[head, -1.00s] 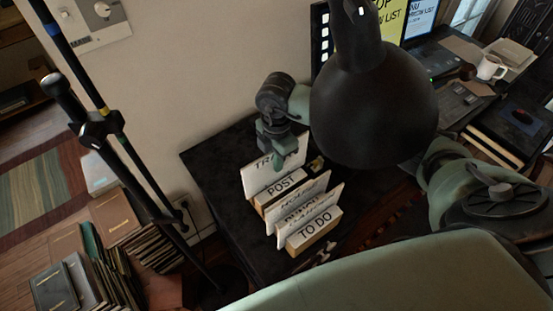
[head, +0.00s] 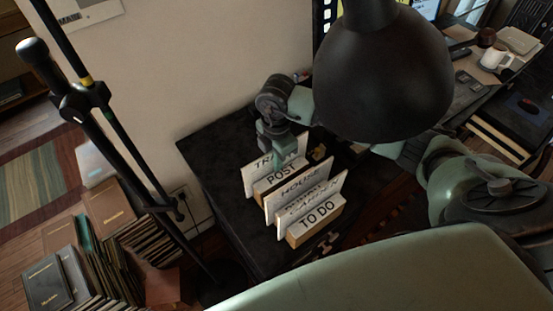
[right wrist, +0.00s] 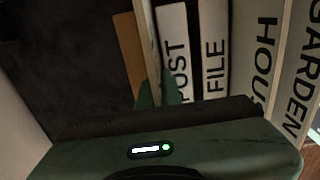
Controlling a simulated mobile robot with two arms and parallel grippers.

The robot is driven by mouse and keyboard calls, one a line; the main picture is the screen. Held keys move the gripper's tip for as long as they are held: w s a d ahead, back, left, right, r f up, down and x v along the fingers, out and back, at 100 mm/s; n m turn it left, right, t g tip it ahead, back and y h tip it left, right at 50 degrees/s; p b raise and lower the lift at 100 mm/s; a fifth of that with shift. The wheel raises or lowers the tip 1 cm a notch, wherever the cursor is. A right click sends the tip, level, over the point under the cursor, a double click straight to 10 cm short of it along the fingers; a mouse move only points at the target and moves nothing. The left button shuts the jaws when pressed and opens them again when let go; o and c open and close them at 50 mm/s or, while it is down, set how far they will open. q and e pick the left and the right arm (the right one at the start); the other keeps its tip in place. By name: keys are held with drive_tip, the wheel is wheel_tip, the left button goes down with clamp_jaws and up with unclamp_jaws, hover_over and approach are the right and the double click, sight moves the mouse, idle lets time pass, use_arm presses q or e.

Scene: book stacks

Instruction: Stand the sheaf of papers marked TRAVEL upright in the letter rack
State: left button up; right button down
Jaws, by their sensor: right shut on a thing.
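The TRAVEL sheaf (head: 250,177) is white and stands roughly upright at the far end of the letter rack, behind the POST label. My right gripper (head: 283,150) is shut on its top and covers part of its lettering, so only the first letters read. The letter rack (head: 316,228) has a wooden TO DO front and holds other white sheaves, including HOUSE (head: 297,185). In the right wrist view my fingertips (right wrist: 158,93) are beside the POST sheaf (right wrist: 174,55). Whether the TRAVEL sheaf's lower edge rests in the rack is hidden. My left gripper is out of view.
A black lamp shade (head: 385,75) hangs close to the right of the gripper. The dark desk top (head: 215,155) is clear left of the rack, with the wall behind. A black stand pole (head: 130,165) rises at left, near stacked books (head: 110,205) on the floor.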

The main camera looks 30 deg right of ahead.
idle(0.4)
drive_tip(key=c, duration=1.5)
unclamp_jaws()
drive_tip(key=shift+f, duration=0.1)
wheel_tip(320, 180, up, 8)
drive_tip(key=shift+b, duration=0.7)
drive_tip(key=shift+w, duration=0.1)
